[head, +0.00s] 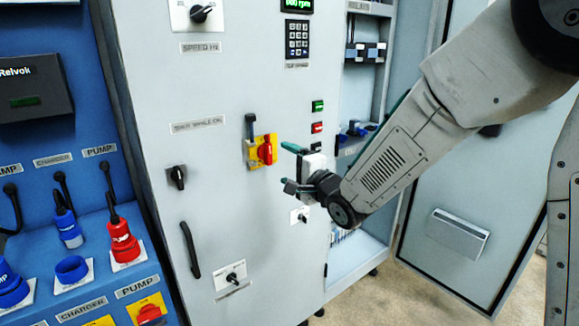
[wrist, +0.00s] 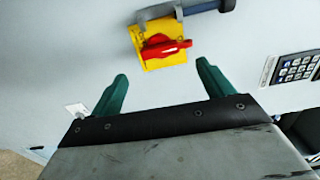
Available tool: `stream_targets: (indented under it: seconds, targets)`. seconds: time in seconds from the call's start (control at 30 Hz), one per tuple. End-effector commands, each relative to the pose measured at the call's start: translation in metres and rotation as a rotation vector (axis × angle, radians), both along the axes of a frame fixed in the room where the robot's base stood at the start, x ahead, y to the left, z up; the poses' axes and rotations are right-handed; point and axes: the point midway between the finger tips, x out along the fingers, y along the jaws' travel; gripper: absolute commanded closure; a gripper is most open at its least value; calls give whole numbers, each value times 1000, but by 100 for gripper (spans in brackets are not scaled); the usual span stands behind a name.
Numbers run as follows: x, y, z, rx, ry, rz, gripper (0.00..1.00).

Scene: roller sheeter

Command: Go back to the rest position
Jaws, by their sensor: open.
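My gripper (head: 287,166) is at the end of my arm, in front of the grey cabinet (head: 220,92). Its two green fingers stand apart with nothing between them, as the wrist view (wrist: 162,88) shows. A red rotary switch on a yellow plate (head: 262,151) is on the cabinet, just left of the fingertips in the head view. In the wrist view the red switch (wrist: 165,47) lies beyond the fingers, with a gap between. A dark padlock-like bar (head: 250,127) sits at the plate's upper left.
A blue panel with blue and red plugs (head: 122,240) stands at the left. A keypad (head: 298,39) and green and red buttons (head: 317,106) are above my gripper. The cabinet's open door (head: 458,235) and shelves are on the right, behind my arm. Bare floor (head: 430,295) shows below.

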Motion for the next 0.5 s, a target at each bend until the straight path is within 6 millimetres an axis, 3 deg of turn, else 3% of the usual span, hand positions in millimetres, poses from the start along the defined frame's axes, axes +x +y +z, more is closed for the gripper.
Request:
stream_targets:
  seconds: [0.17,0.27,0.3,0.4,0.5]
  targets:
    - [1,-1,-6,-75,-14,-6,20]
    - [1,-10,-38,-283,30,-27,20]
    - [-2,-17,-57,-391,66,-32,20]
    - [-19,-42,-89,-677,161,-17,20]
    - [-47,-76,-103,-934,259,32,20]
